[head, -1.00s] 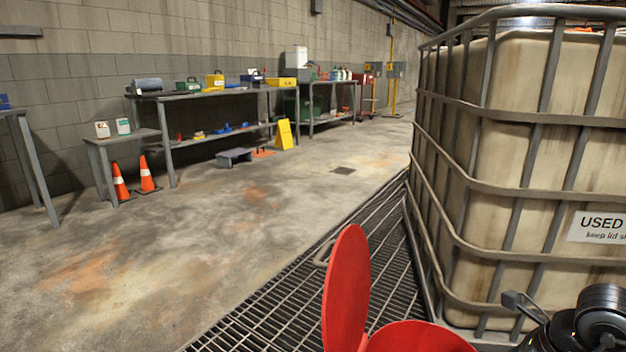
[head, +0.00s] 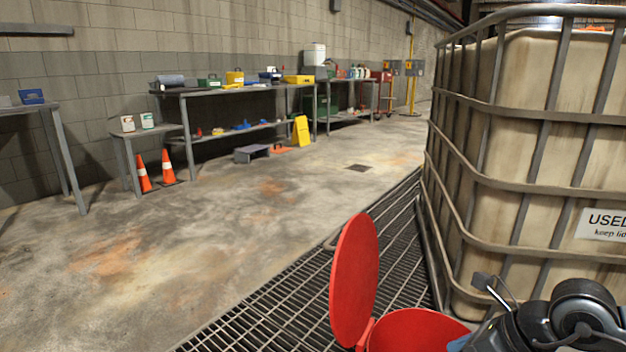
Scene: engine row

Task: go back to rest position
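My arm (head: 575,318) shows at the bottom right corner, dark grey and black, with a small grey block and a thin bent bar at its left side. It is in front of the caged tank and just right of a red can (head: 415,328) with its round red lid (head: 355,280) standing open. I cannot make out the fingertips of my gripper, so whether it is open or shut, or holds something, is hidden.
A caged, stained tank (head: 505,150) labelled "USED" fills the right side. Floor grating (head: 290,310) lies beside it. Bare concrete (head: 230,220) is open in the middle. Benches (head: 235,90) with cans and trays line the left wall; two orange cones (head: 168,168) stand by them.

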